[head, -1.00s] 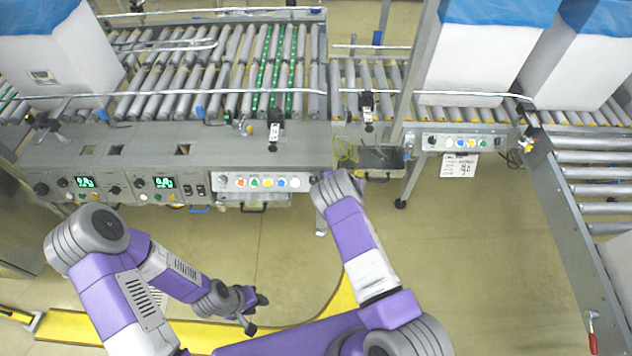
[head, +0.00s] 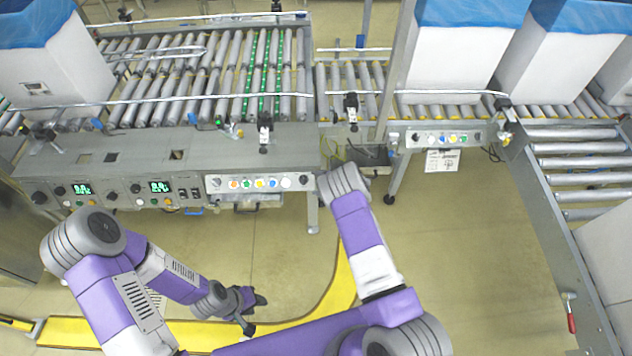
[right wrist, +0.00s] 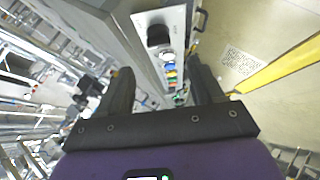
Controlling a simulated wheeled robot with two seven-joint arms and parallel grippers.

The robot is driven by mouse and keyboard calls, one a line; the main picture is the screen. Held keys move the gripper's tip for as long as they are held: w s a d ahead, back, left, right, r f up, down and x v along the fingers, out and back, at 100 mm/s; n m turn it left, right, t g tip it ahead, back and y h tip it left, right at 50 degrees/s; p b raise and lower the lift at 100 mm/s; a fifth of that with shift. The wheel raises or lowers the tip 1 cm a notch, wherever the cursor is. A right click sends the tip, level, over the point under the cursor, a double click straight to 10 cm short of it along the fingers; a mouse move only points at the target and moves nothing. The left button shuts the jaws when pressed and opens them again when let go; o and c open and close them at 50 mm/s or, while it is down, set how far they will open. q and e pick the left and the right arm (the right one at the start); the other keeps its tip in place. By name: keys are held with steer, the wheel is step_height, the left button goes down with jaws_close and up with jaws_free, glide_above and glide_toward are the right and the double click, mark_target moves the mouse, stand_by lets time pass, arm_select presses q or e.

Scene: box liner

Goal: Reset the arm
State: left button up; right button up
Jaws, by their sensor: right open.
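My left gripper (head: 254,313) hangs over the floor in front of the conveyor, low in the head view. Its dark fingers are spread and nothing shows between them. My right arm reaches up to the front edge of the conveyor's control panel; its gripper is hidden behind the wrist in the head view. In the right wrist view, my right gripper (right wrist: 164,86) is open with two dark fingers apart. Beyond and between the fingers is a button panel (right wrist: 160,18) with a black knob and coloured buttons. I cannot tell whether a finger touches it.
The roller conveyor (head: 205,80) runs across the back. A white box with a blue liner (head: 50,65) stands on it at left, and more such boxes (head: 450,62) stand at right. A side conveyor (head: 575,165) bounds the right. Floor (head: 460,260) is clear at centre right.

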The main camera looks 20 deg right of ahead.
steer(key=shift+f, duration=0.1)
stand_by(0.4)
steer(key=s+d+f+m+g+h, duration=0.1)
steer(key=s+f+m+h, duration=0.1)
steer(key=s+m, duration=0.4)
steer(key=s+d+f+m+h, duration=0.1)
steer(key=s+f+m, duration=0.1)
steer(key=s+m, duration=0.4)
steer(key=s+a+r+m+g, duration=0.2)
steer(key=s+a+m, duration=0.1)
steer(key=s, duration=0.5)
steer(key=s+a+r+m+g+y, duration=0.1)
steer(key=s+a+r+m+g, duration=0.1)
steer(key=s+a, duration=0.3)
steer(key=s+a+r+m+g, duration=0.2)
steer(key=s+a, duration=0.3)
steer(key=s, duration=0.6)
steer(key=shift+m+g+y, duration=0.3)
steer(key=shift+m+g, duration=0.4)
steer(key=shift+m, duration=0.1)
steer(key=shift+d, duration=0.1)
steer(key=shift+c, duration=0.2)
